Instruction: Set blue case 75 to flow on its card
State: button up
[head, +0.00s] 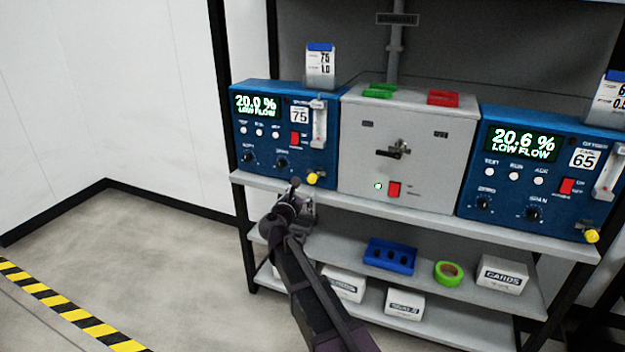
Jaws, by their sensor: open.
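Blue case 75 (240,125) stands at the left end of the upper shelf. Its green display (257,105) reads 20.0 % LOW FLOW. Its card (320,66) stands above the case and reads 75 and 1.0. A clear flow tube (319,126) is on the right of its front panel; its float level is too small to read. A yellow knob (313,179) is at the lower right of the panel, below the tube. My gripper (295,189) is open, just left of and below the yellow knob in the picture; contact cannot be told. Nothing shows between its fingers.
A grey box (365,135) with a black handle stands right of case 75. Blue case 65 (475,150) reads 20.6 % LOW FLOW. Lower shelves hold a blue rack (390,257), green tape (449,272) and white boxes (503,274). Floor at left is clear.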

aim_at(311, 180)
jog(key=x, duration=0.8)
jog(key=shift+w, duration=0.15)
grip_shut()
